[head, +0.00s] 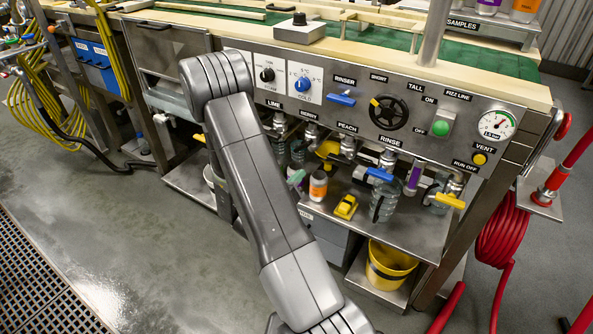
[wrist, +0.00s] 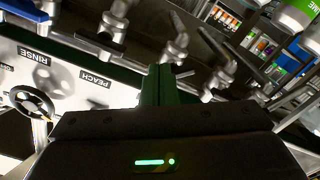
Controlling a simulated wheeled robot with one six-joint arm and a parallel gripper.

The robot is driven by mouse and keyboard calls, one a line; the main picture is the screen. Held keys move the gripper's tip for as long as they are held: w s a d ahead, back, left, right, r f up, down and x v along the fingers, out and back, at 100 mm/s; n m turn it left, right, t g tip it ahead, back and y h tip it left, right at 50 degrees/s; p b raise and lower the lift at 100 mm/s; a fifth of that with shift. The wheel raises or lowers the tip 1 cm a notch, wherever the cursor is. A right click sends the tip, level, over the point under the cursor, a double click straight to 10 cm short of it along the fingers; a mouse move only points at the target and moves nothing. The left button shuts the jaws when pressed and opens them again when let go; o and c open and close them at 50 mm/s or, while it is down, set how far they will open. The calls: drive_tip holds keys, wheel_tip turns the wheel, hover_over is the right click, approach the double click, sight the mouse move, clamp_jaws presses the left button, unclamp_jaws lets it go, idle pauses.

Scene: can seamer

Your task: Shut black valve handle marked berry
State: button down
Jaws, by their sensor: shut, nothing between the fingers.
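In the head view the BERRY label (head: 309,112) is on the steel panel between LIME and PEACH, with a metal valve (head: 308,136) below it. I cannot clearly make out its black handle there. In the wrist view, which shows the panel upside down, PEACH and RINSE labels read, but no BERRY label shows. Several metal valves hang there, one (wrist: 175,45) just beyond my fingertips; I cannot tell for sure which is berry's. My gripper (wrist: 160,82) is shut and empty, pointing toward the valves. It is not visible in the head view.
A black handwheel (head: 388,112) and blue RINSER lever (head: 341,99) are on the panel. A yellow bucket (head: 389,266) stands lower.

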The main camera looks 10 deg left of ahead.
sight(303, 146)
drive_tip(key=x, duration=0.7)
drive_tip(key=shift+w+a+r+p, duration=0.1)
drive_tip(key=shift+a+r+p, duration=0.2)
drive_tip(key=shift+a+r, duration=0.1)
idle(1.2)
drive_tip(key=shift+w+a+f+b, duration=0.1)
drive_tip(key=shift+a+f+b, duration=0.15)
drive_tip(key=shift+f+b, duration=0.25)
idle(0.4)
drive_tip(key=shift+w+a+f+b, duration=0.1)
drive_tip(key=shift+a+f+b, duration=0.05)
drive_tip(key=shift+a+b, duration=0.15)
drive_tip(key=shift+w+a+f+b, duration=0.1)
drive_tip(key=shift+w+a+b, duration=0.1)
drive_tip(key=shift+a, duration=0.1)
drive_tip(key=shift+w+a+f+b, duration=0.1)
drive_tip(key=shift+a+b, duration=0.05)
drive_tip(key=shift+a, duration=0.2)
drive_tip(key=shift+a, duration=0.15)
